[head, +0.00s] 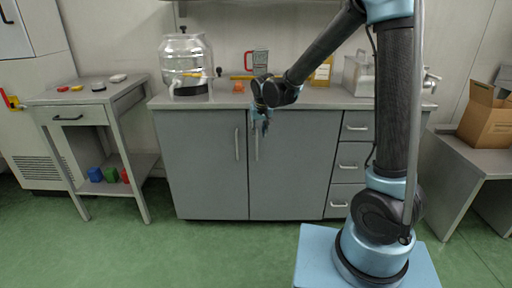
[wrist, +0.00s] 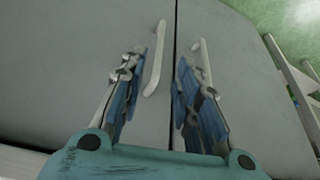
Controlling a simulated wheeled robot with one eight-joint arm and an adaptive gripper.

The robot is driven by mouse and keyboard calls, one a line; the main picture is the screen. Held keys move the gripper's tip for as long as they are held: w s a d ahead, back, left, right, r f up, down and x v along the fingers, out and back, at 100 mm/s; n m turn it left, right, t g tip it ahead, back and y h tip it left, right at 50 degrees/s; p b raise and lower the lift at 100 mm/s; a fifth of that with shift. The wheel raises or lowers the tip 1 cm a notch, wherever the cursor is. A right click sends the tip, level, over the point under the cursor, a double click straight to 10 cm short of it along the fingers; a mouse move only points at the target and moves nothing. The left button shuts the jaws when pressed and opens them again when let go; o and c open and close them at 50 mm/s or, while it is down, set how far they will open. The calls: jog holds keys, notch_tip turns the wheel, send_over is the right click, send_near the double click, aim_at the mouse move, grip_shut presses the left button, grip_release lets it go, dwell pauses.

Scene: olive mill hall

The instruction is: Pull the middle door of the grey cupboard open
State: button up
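The grey cupboard (head: 200,205) stands under the worktop. Its middle door (head: 295,180) is shut, with a pale upright bar handle (head: 256,150) near its left edge. My gripper (head: 264,128) is at the upper part of that handle, pointing down, and partly hides it. The wrist view appears upside down relative to the head view: the middle door's handle (wrist: 155,60) lies between the two open fingers (wrist: 160,75), and the left door's handle (wrist: 203,58) shows behind the other finger. I cannot tell whether the fingers touch the handle.
The left door (head: 200,165) and the drawers (head: 351,165) flank the middle door. On the worktop stand a glass dispenser (head: 187,60) and a red-handled mug (head: 259,62). A side table (head: 130,92) is at left, a cardboard box (head: 487,118) at right. The green floor ahead is clear.

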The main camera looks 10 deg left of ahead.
aim_at(257, 146)
jog(key=shift+x, duration=5.55)
